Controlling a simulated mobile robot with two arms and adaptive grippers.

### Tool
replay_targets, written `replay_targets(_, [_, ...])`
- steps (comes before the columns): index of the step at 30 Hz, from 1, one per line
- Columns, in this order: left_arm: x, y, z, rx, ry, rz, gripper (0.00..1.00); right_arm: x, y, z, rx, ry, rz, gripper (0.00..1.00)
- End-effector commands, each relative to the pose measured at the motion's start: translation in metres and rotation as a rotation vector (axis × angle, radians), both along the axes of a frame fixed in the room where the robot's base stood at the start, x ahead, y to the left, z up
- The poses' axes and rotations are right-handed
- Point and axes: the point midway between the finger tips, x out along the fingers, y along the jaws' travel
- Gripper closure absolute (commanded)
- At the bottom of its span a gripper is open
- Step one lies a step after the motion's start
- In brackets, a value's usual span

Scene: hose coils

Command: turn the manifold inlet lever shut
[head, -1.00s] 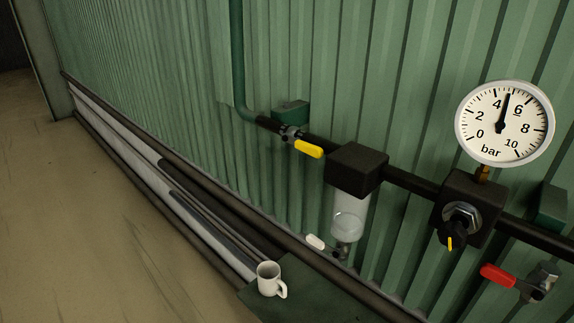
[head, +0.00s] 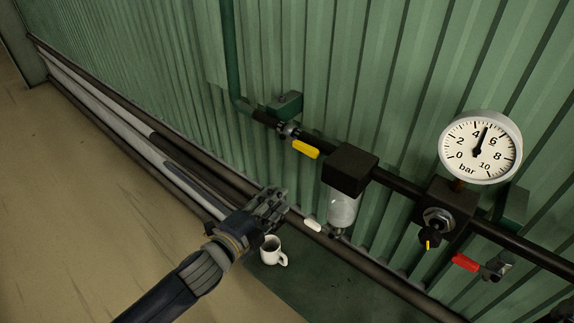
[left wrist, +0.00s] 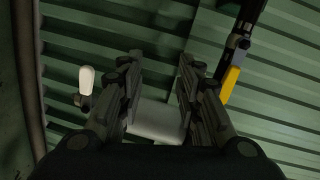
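A yellow lever (head: 305,149) sits on a valve at the left part of the dark wall pipe and lies roughly along the pipe. A red lever (head: 465,262) is on a valve at lower right. A small white lever (head: 312,226) is below the clear bowl (head: 342,210). My left gripper (head: 272,203) is left of and below the yellow lever, touching none of the levers. In the left wrist view its fingers (left wrist: 158,75) are apart and hold nothing. There the yellow lever (left wrist: 231,85) is to their right and the white lever (left wrist: 86,80) to their left. My right gripper does not show.
A pressure gauge (head: 481,147) stands above a regulator block (head: 444,212) on the pipe. A white mug (head: 272,252) stands just below my left gripper. Pipes (head: 130,128) run along the foot of the green corrugated wall (head: 340,60). The floor (head: 60,220) at left is clear.

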Motion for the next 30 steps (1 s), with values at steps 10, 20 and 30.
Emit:
replay_targets(10, [-0.031,-0.034,0.105,0.076,-0.207,-0.12,0.68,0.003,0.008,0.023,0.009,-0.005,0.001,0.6])
replay_targets(20, [-0.015,-0.046,0.106,0.074,-0.21,-0.122,0.68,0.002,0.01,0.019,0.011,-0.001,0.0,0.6])
replay_targets(30, [0.007,-0.062,0.105,0.073,-0.209,-0.122,0.68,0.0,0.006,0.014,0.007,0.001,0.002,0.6])
